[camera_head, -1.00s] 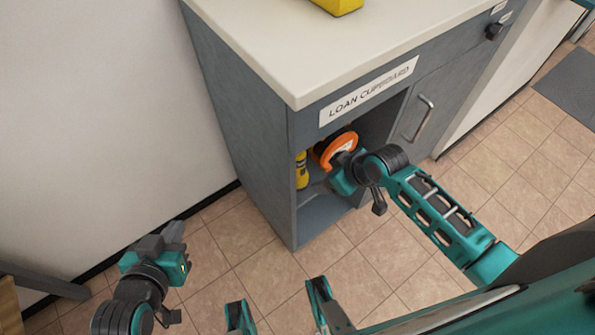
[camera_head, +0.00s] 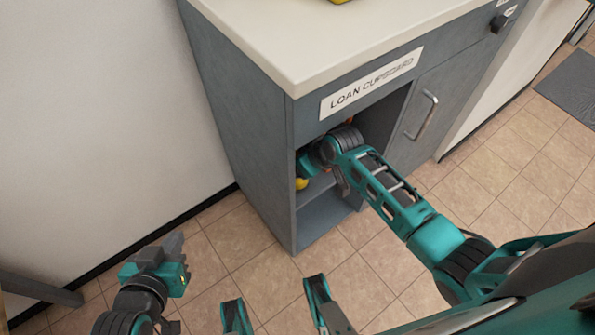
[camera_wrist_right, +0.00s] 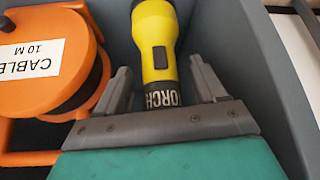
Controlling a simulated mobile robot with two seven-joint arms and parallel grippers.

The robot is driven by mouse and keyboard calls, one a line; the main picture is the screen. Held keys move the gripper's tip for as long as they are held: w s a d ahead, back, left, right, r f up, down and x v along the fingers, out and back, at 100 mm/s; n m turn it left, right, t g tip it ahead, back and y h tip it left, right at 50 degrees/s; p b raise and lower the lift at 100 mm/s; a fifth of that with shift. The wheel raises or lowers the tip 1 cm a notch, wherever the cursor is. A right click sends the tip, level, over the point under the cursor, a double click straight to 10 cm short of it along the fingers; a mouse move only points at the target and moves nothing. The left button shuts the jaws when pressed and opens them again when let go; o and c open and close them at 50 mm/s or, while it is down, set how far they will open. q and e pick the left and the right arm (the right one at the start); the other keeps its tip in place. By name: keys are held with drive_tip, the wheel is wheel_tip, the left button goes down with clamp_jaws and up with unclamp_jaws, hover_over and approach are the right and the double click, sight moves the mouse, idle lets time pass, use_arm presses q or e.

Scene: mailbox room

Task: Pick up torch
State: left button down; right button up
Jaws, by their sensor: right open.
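The torch (camera_wrist_right: 157,50) is yellow with a black switch and a black band lettered "ORCH". In the right wrist view it lies between the two open fingers of my right gripper (camera_wrist_right: 160,88), with a gap showing on each side. In the head view my right arm reaches into the loan cupboard (camera_head: 290,110), and only a small yellow bit of the torch (camera_head: 301,184) shows past it. The right fingers are hidden there. My left gripper (camera_head: 172,246) is away from the cupboard, at the lower left above the floor; its finger gap is not clear.
An orange cable reel (camera_wrist_right: 20,138) labelled "CABLE 10 M" stands close left of the torch in the right wrist view. The cupboard's grey side wall (camera_wrist_right: 240,60) is close on the right. A closed door with a handle (camera_head: 421,115) is beside the open compartment.

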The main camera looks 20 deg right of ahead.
drive_tip(key=c, duration=1.2)
drive_tip(key=shift+r, duration=0.15)
